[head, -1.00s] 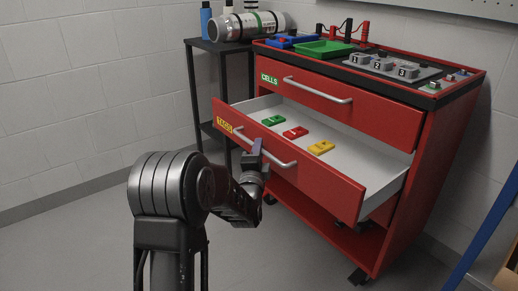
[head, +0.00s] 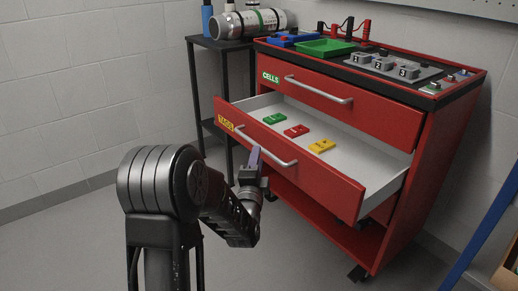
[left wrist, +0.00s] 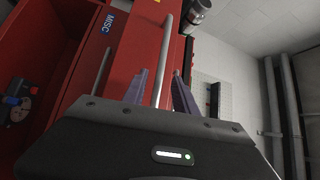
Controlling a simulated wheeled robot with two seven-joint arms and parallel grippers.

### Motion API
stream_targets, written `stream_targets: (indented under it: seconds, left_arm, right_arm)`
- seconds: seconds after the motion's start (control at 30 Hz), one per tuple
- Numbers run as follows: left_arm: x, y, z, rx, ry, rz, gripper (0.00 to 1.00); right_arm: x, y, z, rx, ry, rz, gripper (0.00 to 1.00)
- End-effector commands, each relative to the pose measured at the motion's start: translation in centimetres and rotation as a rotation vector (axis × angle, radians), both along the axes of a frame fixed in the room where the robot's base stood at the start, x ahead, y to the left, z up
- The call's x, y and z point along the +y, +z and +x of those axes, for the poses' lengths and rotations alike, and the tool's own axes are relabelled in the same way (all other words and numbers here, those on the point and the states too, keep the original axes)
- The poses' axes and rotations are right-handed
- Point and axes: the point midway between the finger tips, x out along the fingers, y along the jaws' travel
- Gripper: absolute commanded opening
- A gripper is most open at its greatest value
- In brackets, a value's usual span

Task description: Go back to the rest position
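Nothing is held. Whether the fingers touch the handle is hard to tell, but they look apart from it. A green tag (head: 274,118), a red tag (head: 296,131) and a yellow tag (head: 321,146) lie in the open drawer. My right gripper is out of view.
The red cabinet (head: 440,170) has a shut CELLS drawer (head: 340,100) above and a MISC label (left wrist: 112,22) lower down. A green tray (head: 324,47) is on top. A dark side table (head: 222,43) bears a metal cylinder (head: 250,24). The floor at left is clear.

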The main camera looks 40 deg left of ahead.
Motion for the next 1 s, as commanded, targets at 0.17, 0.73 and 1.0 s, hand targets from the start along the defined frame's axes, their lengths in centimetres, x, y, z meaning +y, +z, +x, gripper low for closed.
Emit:
stream_targets:
  seconds: [0.17, 0.73, 1.0]
  left_arm:
    - [-0.9, -0.2, -1.7, 0.001, 0.0, 0.0, 0.34]
    - [-1.1, -0.4, -1.9, 0.0, -0.001, -0.001, 0.34]
    - [-1.3, -2.0, -1.6, -0.037, -0.035, -0.209, 0.34]
  right_arm:
    - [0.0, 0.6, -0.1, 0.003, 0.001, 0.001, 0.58]
    - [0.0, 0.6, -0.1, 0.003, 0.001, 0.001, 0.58]
    - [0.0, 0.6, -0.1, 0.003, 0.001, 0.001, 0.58]
